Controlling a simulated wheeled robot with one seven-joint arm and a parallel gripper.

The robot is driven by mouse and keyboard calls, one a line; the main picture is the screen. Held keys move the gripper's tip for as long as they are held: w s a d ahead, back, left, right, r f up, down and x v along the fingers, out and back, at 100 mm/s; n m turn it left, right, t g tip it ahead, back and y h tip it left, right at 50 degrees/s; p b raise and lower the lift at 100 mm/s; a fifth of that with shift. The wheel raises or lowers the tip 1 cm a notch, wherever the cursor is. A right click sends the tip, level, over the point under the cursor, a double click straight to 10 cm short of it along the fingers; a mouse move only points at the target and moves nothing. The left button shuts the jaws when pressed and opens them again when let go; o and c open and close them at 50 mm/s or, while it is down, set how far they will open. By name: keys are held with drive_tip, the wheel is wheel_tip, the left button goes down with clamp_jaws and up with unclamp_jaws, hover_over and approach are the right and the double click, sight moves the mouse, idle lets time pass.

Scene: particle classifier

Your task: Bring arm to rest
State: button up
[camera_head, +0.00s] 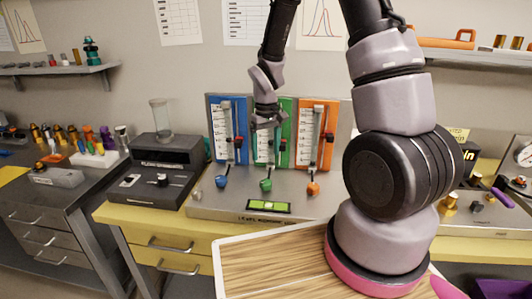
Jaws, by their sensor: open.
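My arm rises from its pink-ringed base at the lower right, goes up past the top edge of the picture and comes back down at the middle. My gripper (268,124) hangs in front of the device with blue (216,148), green (283,137) and orange (318,148) panels. It covers part of the green panel. It is open, and I see nothing held in it. I cannot tell how far it is from the panels.
The device's metal base (215,204) carries blue, green and orange knobs and a green level (255,207). A black instrument (160,155) stands left of it. Shelves (50,71) hang on the back wall. A cluttered bench (40,195) is at the left.

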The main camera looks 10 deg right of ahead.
drive_tip(key=shift+r, duration=0.1)
drive_tip(key=s+d+r+m+t, duration=0.2)
drive_tip(key=s+r, duration=0.1)
drive_tip(key=r, duration=0.6)
drive_tip(key=s+d+r+m+t+y, duration=0.1)
drive_tip(key=s+r, duration=0.2)
drive_tip(key=r, duration=0.5)
drive_tip(key=s+d+r+m+t, duration=0.2)
drive_tip(key=s+r, duration=0.1)
drive_tip(key=r, duration=0.6)
drive_tip(key=s+r+m+t+y, duration=0.1)
drive_tip(key=s+r+m+t, duration=0.1)
drive_tip(key=s+r, duration=0.3)
drive_tip(key=s, duration=0.3)
drive_tip(key=shift+s+d+r, duration=0.15)
drive_tip(key=shift+s+d, duration=0.05)
drive_tip(key=shift+d, duration=0.1)
drive_tip(key=shift+w, duration=0.1)
